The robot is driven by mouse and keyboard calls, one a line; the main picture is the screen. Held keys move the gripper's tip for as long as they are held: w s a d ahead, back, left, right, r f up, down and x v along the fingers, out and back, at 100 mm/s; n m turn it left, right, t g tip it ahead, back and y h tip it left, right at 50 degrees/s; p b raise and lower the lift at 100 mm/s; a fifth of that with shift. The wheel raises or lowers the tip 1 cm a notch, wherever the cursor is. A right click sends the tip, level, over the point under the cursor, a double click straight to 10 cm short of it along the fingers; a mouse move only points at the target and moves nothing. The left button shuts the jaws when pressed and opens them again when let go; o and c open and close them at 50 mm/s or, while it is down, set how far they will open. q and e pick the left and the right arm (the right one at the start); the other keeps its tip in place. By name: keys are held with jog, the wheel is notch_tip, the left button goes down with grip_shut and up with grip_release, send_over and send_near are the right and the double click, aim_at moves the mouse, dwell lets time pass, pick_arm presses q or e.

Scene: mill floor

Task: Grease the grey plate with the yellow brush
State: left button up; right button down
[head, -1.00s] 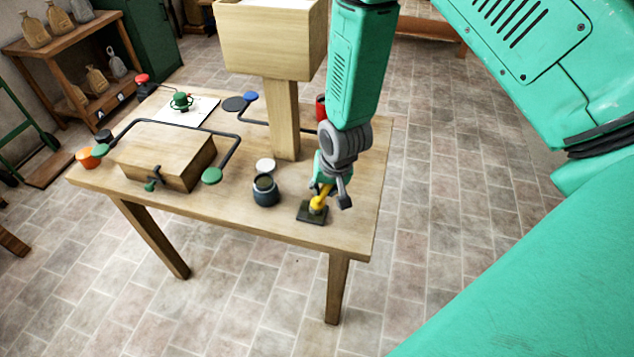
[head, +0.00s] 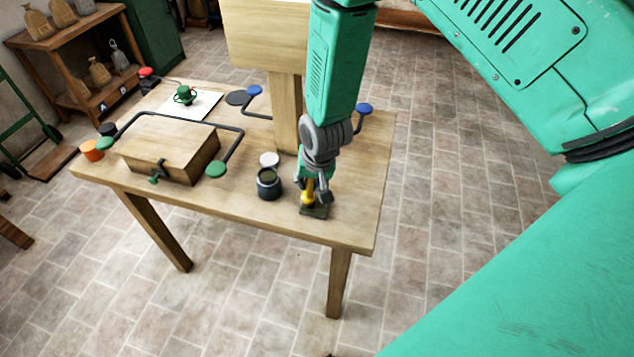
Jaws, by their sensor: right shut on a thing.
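The grey plate (head: 317,213) is a dark, flat square lying near the front right of the wooden table. My right gripper (head: 314,188) points down over it and is shut on the yellow brush (head: 306,195). The brush is nearly upright, its lower end at the plate; whether the bristles touch it I cannot tell. The gripper hides part of the brush and the plate's back edge. My left gripper does not show.
A white disc (head: 269,159) lies behind the jar. A wooden box (head: 165,150) with a dark bent rod and green knobs (head: 217,168) sits at left. A wooden post (head: 285,115) rises behind my right arm. The table's right front corner is clear.

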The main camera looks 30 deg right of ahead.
jog(key=shift+s+d+r, duration=0.1)
jog(key=shift+s+d, duration=0.25)
jog(key=shift+s+d+p, duration=0.55)
jog(key=shift+s+d, duration=0.65)
jog(key=shift+d, duration=0.1)
jog(key=shift+a, duration=0.1)
notch_tip(320, 180, up, 6)
jog(key=p, duration=0.2)
jog(key=shift+r, duration=0.1)
